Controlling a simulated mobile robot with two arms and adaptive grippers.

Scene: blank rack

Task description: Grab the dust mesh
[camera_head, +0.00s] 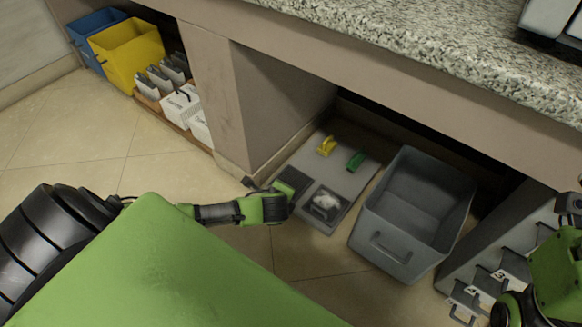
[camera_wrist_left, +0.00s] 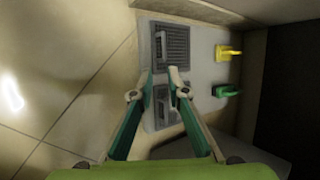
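The dust mesh seems to be one of two dark square pieces side by side on a grey board on the floor; I cannot tell which. The left piece (camera_head: 295,178) is partly behind my left gripper in the head view; in the left wrist view this ribbed grid (camera_wrist_left: 177,38) carries a grey handle. The other piece (camera_head: 318,214) has a pale part on top. My left gripper (camera_wrist_left: 162,82) points down above the board, its fingers apart with nothing visible between them. My right gripper's green body (camera_head: 560,262) is at the right edge; its fingertips are hidden.
The grey board (camera_head: 345,180) also holds a yellow handle (camera_head: 326,146) and a green handle (camera_head: 356,160). A grey bin (camera_head: 385,245) stands to its right. A granite counter (camera_head: 450,45) overhangs the board's back. Yellow (camera_head: 128,55) and blue bins stand upper left.

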